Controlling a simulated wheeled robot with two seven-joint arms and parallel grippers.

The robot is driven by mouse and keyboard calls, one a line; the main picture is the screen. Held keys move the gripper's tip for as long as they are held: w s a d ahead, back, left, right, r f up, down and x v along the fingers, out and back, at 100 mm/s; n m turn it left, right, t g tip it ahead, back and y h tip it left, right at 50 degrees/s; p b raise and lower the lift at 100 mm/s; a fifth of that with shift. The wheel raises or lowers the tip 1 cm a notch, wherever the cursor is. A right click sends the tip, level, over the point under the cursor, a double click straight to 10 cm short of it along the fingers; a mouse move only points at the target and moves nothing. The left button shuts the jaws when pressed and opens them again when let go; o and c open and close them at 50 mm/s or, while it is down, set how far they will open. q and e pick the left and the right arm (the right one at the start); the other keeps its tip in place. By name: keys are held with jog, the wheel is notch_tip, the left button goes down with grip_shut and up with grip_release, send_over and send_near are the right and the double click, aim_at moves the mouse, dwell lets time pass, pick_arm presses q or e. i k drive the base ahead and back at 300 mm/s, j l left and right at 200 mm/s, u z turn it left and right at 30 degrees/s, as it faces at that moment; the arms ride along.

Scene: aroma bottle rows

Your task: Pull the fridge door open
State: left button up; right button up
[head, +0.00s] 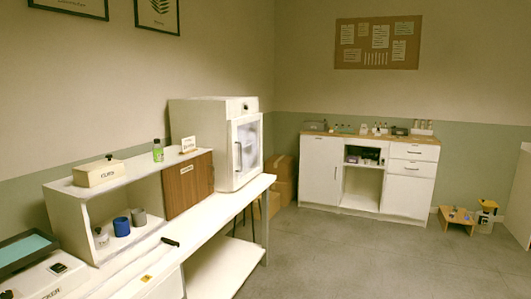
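The fridge (200,125) is a small white cabinet on the far end of the long white bench at the left. Its door (235,178) has a white frame around a glass pane, and it looks shut. A vertical handle (239,156) shows on the door's left side. What is inside is too blurred to tell. Neither of my grippers is in view.
The bench (200,238) carries a shelf unit (66,190) with a wooden sliding panel (186,184), a labelled box (98,172) and a green bottle (158,151). Cardboard boxes (282,178) stand behind the bench. A white cabinet (321,172) stands at the back.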

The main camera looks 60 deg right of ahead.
aim_at(236, 184)
jog(key=z, duration=1.8)
jog(key=i+l+z, duration=0.3)
jog(key=i, duration=0.75)
jog(key=i+z, duration=0.3)
jog(key=i, duration=0.7)
